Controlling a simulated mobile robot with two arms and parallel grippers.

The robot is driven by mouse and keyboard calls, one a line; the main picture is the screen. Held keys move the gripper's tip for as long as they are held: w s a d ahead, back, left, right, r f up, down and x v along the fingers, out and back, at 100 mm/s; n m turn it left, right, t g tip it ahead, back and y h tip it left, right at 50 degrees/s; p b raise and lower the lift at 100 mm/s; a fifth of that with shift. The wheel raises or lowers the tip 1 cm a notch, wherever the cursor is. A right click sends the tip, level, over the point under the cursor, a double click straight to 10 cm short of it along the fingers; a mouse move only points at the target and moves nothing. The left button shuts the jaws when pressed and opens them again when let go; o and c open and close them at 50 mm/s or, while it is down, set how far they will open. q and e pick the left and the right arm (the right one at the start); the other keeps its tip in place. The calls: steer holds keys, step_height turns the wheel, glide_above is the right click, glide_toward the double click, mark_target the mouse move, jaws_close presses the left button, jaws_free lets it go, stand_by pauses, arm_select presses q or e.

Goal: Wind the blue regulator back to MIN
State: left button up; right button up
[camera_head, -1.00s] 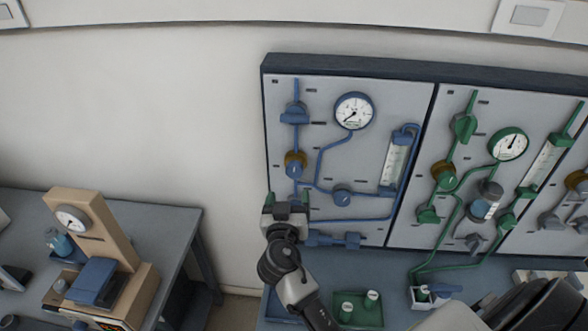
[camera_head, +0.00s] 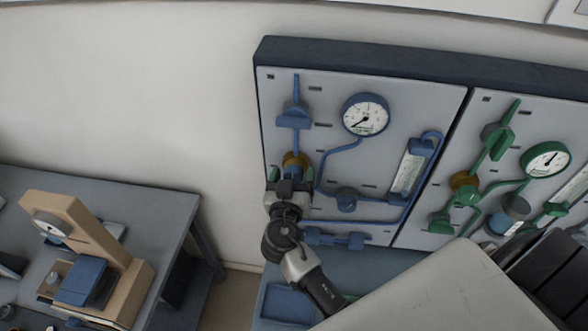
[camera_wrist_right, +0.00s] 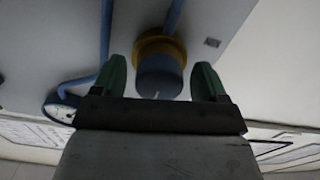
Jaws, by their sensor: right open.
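The blue regulator is a round blue knob (camera_wrist_right: 158,82) with a brass collar, on the blue-piped panel (camera_head: 410,85). In the head view its brass collar (camera_head: 296,160) shows just above my right gripper (camera_head: 287,184), which covers part of the knob. In the wrist view the knob sits between the two green-lined fingers, with a gap on each side. The right gripper is open and holds nothing. A short white mark shows on the knob; a MIN label cannot be read. My left gripper is not in view.
A blue valve handle (camera_head: 294,115) is above the regulator and a round gauge (camera_head: 366,115) is up to its right. Another blue knob (camera_head: 346,199) is to the right. A green-piped panel (camera_head: 480,130) adjoins. A bench with a tan instrument (camera_head: 85,240) stands at left.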

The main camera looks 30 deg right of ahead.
steer(key=shift+s+a+r, duration=0.1)
steer(key=shift+s+a, duration=0.05)
steer(key=shift+c, duration=0.3)
steer(key=c, duration=0.9)
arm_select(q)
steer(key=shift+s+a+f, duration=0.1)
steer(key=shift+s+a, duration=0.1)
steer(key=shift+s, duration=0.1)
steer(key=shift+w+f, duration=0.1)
